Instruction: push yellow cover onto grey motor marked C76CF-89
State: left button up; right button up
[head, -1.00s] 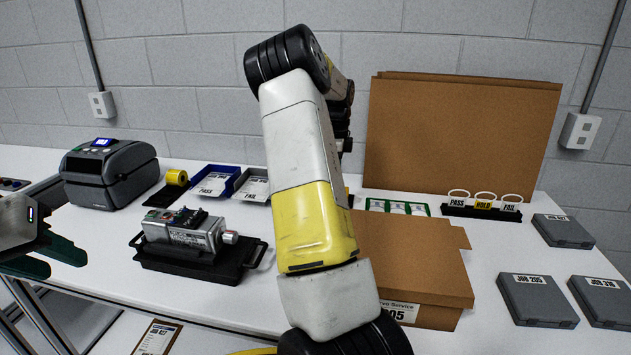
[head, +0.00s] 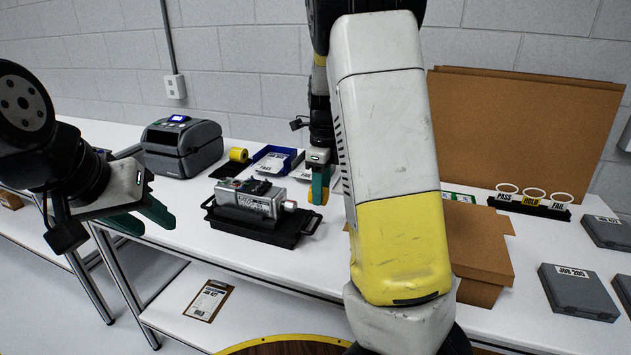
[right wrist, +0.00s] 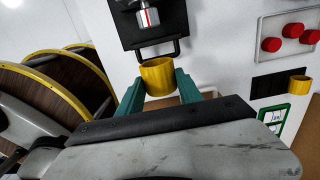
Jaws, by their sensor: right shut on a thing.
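The grey motor (head: 252,199) with a printed label lies in a black tray (head: 283,236) on the table; the label is too small to read surely. Its shaft end (head: 289,205) points right. My right gripper (head: 319,192) is just right of the shaft, partly hidden by my arm. In the right wrist view, its green fingers are shut on the yellow cover (right wrist: 158,77), a hollow cup. The motor's shaft end (right wrist: 148,17) is beyond the cover, with a gap between them. My left gripper (head: 142,219) is empty and looks open, left of the tray at the table's front edge.
A cardboard box (head: 480,250) and grey cases (head: 578,290) are to the right. The tray handle (right wrist: 158,48) lies between cover and motor in the wrist view.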

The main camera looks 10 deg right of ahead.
aim_at(293, 202)
jog(key=w+a+f, duration=0.2)
jog(key=a+f, duration=0.1)
jog(key=f, duration=0.2)
jog(key=shift+f, duration=0.2)
dwell(0.5)
jog(key=shift+w+a, duration=0.65)
jog(key=shift+a, duration=0.3)
jog(key=shift+w+a, duration=0.6)
jog(key=shift+a, duration=0.3)
dwell(5.0)
